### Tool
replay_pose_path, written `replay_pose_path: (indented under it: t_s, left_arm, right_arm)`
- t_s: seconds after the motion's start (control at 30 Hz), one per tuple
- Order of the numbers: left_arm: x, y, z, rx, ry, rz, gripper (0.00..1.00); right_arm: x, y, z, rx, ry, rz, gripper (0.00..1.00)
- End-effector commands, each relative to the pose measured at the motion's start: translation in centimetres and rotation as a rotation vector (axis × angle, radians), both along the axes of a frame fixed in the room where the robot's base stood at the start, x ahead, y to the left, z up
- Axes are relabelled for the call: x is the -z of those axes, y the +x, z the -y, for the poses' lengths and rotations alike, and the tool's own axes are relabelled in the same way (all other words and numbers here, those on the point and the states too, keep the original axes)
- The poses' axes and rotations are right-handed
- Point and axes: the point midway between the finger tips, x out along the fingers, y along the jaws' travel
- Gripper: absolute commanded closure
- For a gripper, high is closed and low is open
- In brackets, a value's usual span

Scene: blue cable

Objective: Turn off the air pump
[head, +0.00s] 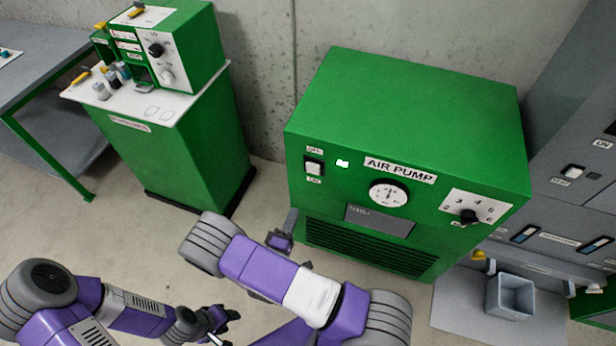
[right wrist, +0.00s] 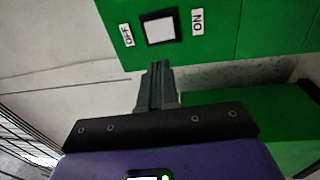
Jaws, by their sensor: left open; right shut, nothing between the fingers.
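The green air pump (head: 400,110) stands against the wall in the head view. Its white rocker switch (head: 314,168) is at the front's upper left, with a label above and one below. The right wrist view shows the switch (right wrist: 160,28) between OFF on the left and ON on the right; which side is pressed I cannot tell. A small white light (head: 342,163) shines beside it. My right gripper (head: 291,217) is shut and empty, below the switch; its fingertips (right wrist: 158,68) point toward it, apart from it. My left gripper (head: 228,322) is open, low and left of the pump.
The pump front also has a round gauge (head: 389,194) and a black knob (head: 468,215). A green cabinet (head: 170,160) with a small device (head: 165,50) stands left, beside a grey table (head: 35,60). A grey panel and small bin (head: 510,296) are right. Floor between is clear.

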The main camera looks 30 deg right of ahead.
Motion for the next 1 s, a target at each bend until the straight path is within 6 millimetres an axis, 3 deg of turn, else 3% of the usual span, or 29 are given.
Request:
replay_pose_path:
  t_s: [0.53,1.0]
  left_arm:
    - [0.1,0.0,0.0,0.0,0.0,0.0,0.57]
    - [1.3,0.0,0.0,0.0,0.0,0.0,0.57]
  right_arm:
    - [-0.8,0.5,0.5,0.011,-0.044,0.009,1.0]
    - [-2.2,6.3,7.6,0.012,-0.042,0.012,1.0]
